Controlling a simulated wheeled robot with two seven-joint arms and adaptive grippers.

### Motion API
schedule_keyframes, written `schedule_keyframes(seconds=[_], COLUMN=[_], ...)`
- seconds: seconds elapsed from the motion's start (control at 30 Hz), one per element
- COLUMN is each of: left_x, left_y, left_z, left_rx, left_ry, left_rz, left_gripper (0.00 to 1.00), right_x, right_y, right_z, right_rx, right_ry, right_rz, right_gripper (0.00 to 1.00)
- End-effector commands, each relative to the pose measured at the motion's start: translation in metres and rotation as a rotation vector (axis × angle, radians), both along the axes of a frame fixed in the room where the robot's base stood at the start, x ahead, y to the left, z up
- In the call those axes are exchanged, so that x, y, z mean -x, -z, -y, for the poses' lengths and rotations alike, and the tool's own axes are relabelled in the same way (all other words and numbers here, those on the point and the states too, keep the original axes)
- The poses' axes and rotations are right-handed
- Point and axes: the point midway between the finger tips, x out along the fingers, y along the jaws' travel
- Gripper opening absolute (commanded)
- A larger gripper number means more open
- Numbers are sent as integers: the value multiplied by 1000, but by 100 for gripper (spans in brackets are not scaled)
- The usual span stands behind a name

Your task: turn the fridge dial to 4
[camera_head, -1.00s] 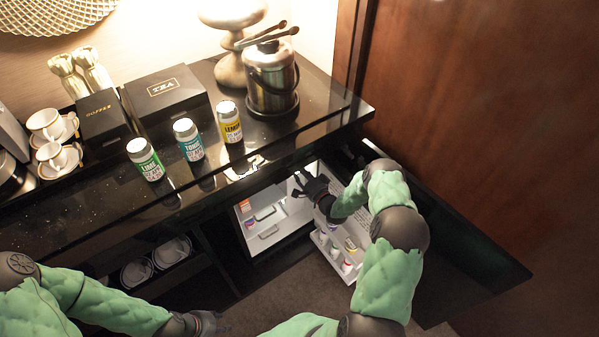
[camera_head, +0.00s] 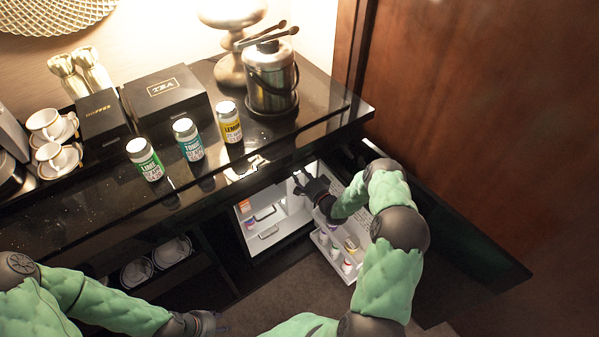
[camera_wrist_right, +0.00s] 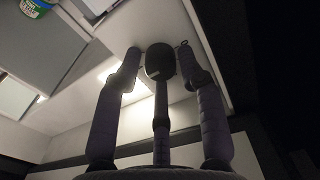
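The open fridge (camera_head: 285,217) is a lit white compartment under the counter. My right gripper (camera_head: 299,181) reaches into its upper part. In the right wrist view my right gripper's fingers (camera_wrist_right: 158,62) point at a pale inner surface of the fridge and stand apart. A dark rounded piece (camera_wrist_right: 160,60) sits between the outer fingertips, in line with the middle finger. It may be the dial, but I cannot tell for sure. No dial number is readable. My left gripper (camera_head: 206,324) hangs low in front of the cabinet, away from the fridge; its opening is unclear.
The fridge door (camera_head: 330,254) stands open with small bottles in its rack. On the counter (camera_head: 80,218) stand lime, tonic and lemon cans (camera_head: 188,139), a tea box (camera_head: 165,92), cups (camera_head: 52,122) and an ice bucket (camera_head: 271,78). The counter edge overhangs the fridge.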

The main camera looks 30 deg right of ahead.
Motion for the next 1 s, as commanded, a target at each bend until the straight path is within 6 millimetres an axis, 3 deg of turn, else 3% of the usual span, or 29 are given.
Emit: schedule_keyframes(seconds=[0.17, 0.6, 0.8, 1.0], left_x=[0, 0, 0, 0], left_y=[0, 0, 0, 0], left_z=[0, 0, 0, 0], left_rx=[0, 0, 0, 0], left_ry=[0, 0, 0, 0], left_rz=[0, 0, 0, 0], left_gripper=[40, 40, 40, 40], right_x=[22, 102, 116, 118], right_y=[0, 1, 0, 0], right_z=[3, 9, 10, 9], right_rx=[-2, -2, 0, -1], right_ry=[2, 3, 1, 0], right_rz=[-1, -2, 0, 0], right_gripper=[40, 40, 40, 40])
